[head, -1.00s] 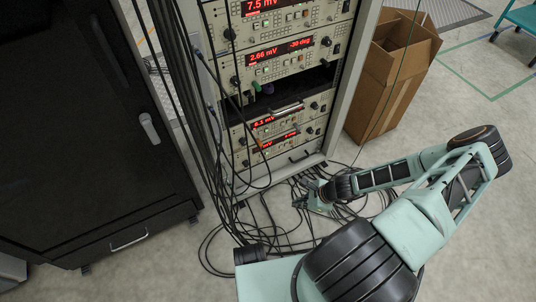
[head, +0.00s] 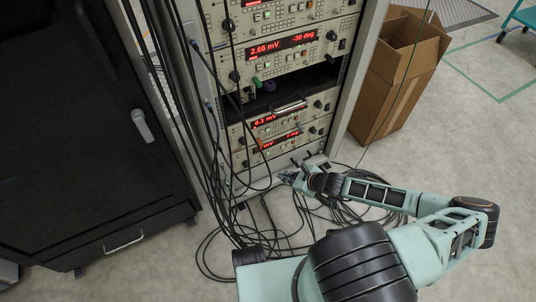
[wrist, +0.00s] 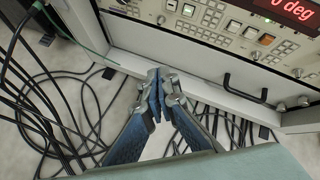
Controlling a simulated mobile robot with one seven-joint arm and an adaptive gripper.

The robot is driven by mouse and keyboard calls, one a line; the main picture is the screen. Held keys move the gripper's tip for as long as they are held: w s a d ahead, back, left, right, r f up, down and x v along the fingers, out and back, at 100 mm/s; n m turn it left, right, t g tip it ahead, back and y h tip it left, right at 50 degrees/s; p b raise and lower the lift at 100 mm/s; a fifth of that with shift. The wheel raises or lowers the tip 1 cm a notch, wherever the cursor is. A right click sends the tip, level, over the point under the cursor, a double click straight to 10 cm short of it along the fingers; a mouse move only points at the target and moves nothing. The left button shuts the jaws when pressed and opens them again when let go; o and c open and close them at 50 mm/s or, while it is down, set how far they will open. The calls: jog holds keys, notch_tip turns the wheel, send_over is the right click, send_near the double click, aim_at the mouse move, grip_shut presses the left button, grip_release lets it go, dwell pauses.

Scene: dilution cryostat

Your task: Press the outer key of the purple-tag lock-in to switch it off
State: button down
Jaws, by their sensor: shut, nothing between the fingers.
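Several lock-ins with red displays are stacked in the rack. A small purple piece (head: 270,86) shows at the dark gap above the lower pair; I cannot tell whether it is the purple tag or which lock-in it belongs to. The lowest lock-in (head: 280,146) has an orange piece at its left. My gripper (head: 285,177) is low in front of the rack's foot. No key is touched.
Black cables (head: 215,235) hang along the rack's left side and coil on the floor under my gripper. A black handle (wrist: 258,88) sticks out low on the rack. A cardboard box (head: 395,80) stands right of the rack, a black cabinet (head: 90,140) left.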

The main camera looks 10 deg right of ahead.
jog(key=w+a+b, duration=0.2)
jog(key=w, duration=0.5)
jog(key=shift+w+a, duration=0.3)
jog(key=shift+w, duration=0.1)
jog(key=shift+w, duration=0.1)
dwell(1.0)
jog(key=shift+w+a, duration=0.1)
jog(key=shift+w, duration=0.2)
jog(key=shift+w+a, duration=0.1)
jog(key=shift+w, duration=0.3)
dwell(0.7)
jog(key=shift+s, duration=0.1)
jog(key=shift+s+d+p, duration=0.2)
jog(key=shift+s+p, duration=0.2)
jog(key=shift+s, duration=0.3)
jog(key=shift+s+d+p, duration=0.25)
jog(key=shift+s+p, duration=0.05)
jog(key=shift+s, duration=0.5)
jog(key=shift+s+d+p, duration=0.25)
jog(key=shift+s, duration=0.55)
jog(key=shift+s+d+p, duration=0.25)
jog(key=shift+s+p, duration=0.05)
jog(key=shift+s, duration=0.5)
